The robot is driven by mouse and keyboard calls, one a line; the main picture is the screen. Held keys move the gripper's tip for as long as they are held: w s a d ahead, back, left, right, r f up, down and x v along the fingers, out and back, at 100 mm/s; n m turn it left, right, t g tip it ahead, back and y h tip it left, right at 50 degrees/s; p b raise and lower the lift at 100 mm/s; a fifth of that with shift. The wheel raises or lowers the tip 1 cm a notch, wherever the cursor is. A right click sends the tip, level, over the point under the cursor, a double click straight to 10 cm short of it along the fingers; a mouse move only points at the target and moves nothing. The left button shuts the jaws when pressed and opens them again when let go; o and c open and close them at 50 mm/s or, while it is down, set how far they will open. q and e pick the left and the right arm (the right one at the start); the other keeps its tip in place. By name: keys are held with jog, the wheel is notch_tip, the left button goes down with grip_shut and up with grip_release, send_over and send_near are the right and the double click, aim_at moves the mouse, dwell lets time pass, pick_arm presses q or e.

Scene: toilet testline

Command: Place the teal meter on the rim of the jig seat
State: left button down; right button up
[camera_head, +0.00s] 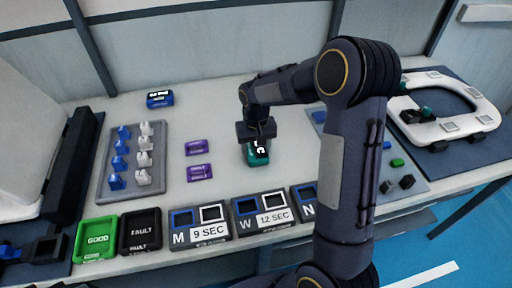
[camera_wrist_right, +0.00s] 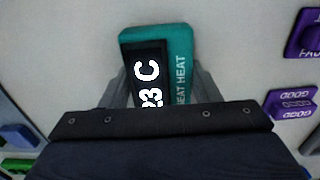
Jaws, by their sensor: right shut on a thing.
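The teal meter (camera_head: 259,155) is at the middle of the white table in the head view, with a dark display and white characters. In the right wrist view the meter (camera_wrist_right: 180,42) reads "23 C" and "SEAT HEAT". My right gripper (camera_head: 256,132) is shut on the meter from above; the wrist view shows grey fingers on both sides of it. I cannot tell whether the meter touches the table. The white jig seat (camera_head: 455,128) lies on a dark mat at the far right, with grey pads and small dark and teal parts on its left side.
Two purple tags (camera_head: 198,172) lie left of the meter. A grey tray (camera_head: 131,185) holds blue and white pieces. Green (camera_head: 96,238) and black (camera_head: 140,231) bins and labelled boxes (camera_head: 262,213) line the front edge. A blue meter (camera_head: 160,99) stands at the back.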

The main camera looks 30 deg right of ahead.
jog(key=o, duration=1.1)
